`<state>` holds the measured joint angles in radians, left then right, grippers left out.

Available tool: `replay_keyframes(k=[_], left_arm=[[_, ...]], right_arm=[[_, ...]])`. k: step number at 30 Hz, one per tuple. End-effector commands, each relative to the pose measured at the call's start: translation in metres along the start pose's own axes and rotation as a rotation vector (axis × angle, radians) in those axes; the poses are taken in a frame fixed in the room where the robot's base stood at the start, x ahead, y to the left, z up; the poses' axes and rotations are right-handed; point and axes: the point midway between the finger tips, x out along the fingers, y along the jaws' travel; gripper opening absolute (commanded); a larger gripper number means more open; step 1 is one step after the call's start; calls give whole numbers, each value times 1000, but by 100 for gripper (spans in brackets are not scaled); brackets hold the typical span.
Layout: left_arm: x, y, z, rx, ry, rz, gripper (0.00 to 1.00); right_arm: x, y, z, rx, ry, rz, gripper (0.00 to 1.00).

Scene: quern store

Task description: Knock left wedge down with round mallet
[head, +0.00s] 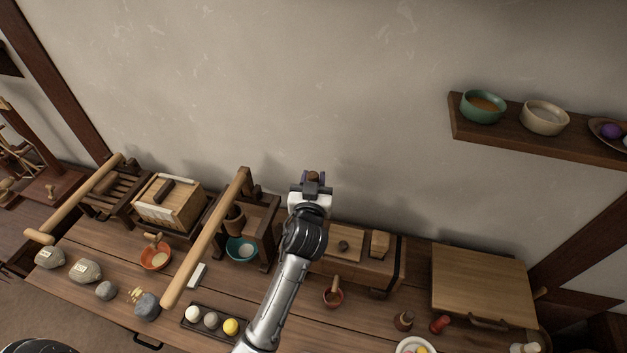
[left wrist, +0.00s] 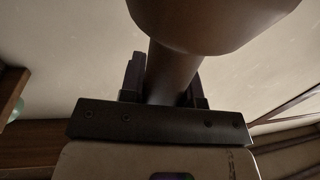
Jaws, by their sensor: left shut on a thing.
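My left gripper (head: 313,188) is raised in front of the wall, above the back of the bench. It is shut on the round mallet; in the left wrist view the mallet's brown handle (left wrist: 170,75) stands between the fingers, with its wide round head (left wrist: 210,20) beyond them. In the head view only a small brown bit of the mallet (head: 313,175) shows above the gripper. I cannot tell which piece is the left wedge. The right gripper is out of view.
A wooden frame with a long slanting lever (head: 205,240) stands left of my arm. A shelf (head: 540,135) with bowls juts out at right.

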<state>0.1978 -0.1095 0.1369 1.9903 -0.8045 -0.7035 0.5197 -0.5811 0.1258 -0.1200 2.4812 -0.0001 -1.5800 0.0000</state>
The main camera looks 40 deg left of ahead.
Motion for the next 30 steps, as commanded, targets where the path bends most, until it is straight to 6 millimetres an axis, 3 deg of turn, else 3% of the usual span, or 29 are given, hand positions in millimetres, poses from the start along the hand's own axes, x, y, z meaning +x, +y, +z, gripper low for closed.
replay_keyframes(k=[10, 22, 30], left_arm=[[0, 0, -3, 0, 2, 0, 0], [0, 0, -36, -1, 1, -1, 0], [0, 0, -39, 0, 2, -1, 0]], right_arm=[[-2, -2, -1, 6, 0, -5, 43], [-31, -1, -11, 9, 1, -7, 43], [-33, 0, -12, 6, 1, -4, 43]])
